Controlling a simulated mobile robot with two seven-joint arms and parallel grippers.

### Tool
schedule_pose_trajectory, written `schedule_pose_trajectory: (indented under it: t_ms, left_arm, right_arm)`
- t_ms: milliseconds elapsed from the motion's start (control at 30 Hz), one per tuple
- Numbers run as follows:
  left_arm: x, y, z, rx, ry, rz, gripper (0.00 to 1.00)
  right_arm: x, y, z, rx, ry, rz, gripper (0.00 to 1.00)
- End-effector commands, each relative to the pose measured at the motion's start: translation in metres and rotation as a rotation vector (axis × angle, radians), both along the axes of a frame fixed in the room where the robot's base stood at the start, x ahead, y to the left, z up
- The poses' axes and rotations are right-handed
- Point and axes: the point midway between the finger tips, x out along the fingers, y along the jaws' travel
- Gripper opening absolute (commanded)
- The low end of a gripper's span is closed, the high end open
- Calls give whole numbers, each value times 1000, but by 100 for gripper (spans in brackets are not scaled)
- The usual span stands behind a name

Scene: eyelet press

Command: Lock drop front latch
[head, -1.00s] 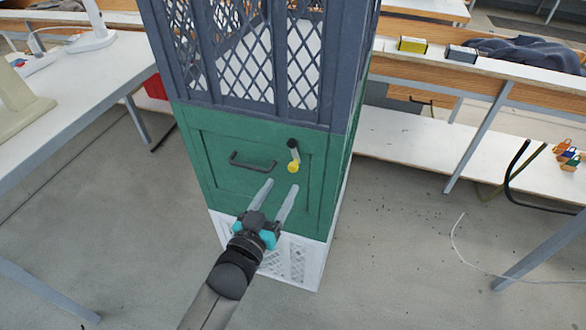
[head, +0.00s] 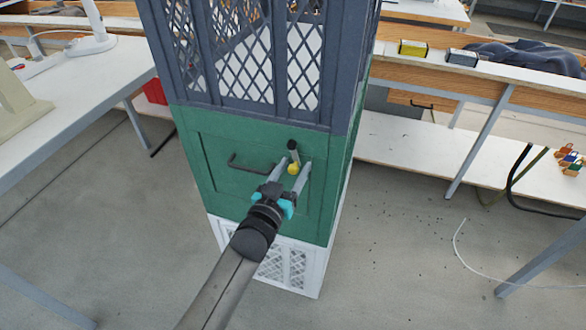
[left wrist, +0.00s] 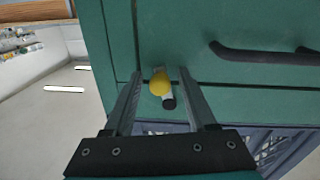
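The green drop front (head: 225,190) stands upright, flush in the cabinet's face. Its latch (head: 293,155) is a short pale lever with a black upper end and a yellow knob (head: 293,169) at its lower end, pointing down. My left gripper (head: 295,163) is open in front of the panel, with one finger on each side of the lever. In the left wrist view the yellow knob (left wrist: 159,83) lies between the two fingers (left wrist: 160,75), with gaps on both sides. I cannot tell how deep the fingertips reach. My right gripper is not in view.
A dark bar handle (head: 250,165) is on the panel, left of the latch. Above is a dark lattice cage (head: 245,70); below is a white lattice base (head: 285,270). White tables stand left (head: 80,95) and right (head: 430,150). The floor in front is open.

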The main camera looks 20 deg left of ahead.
Motion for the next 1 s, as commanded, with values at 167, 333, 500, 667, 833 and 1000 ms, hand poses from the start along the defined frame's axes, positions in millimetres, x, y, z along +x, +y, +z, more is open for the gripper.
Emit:
schedule_pose_trajectory:
  t_ms: [167, 333, 500, 667, 833, 1000]
  left_arm:
    - [0, 0, 0, 0, 0, 0, 35]
    - [0, 0, 0, 0, 0, 0, 16]
    - [0, 0, 0, 0, 0, 0, 0]
    - [0, 0, 0, 0, 0, 0, 0]
    - [0, 1, 0, 22, 0, 1, 0]
    - [0, 8, 1, 155, -5, 1, 0]
  right_arm:
    - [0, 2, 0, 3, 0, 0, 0]
    - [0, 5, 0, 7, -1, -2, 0]
    - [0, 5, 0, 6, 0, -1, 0]
    - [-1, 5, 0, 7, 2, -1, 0]
    - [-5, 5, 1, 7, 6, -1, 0]
    - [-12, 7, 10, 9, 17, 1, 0]
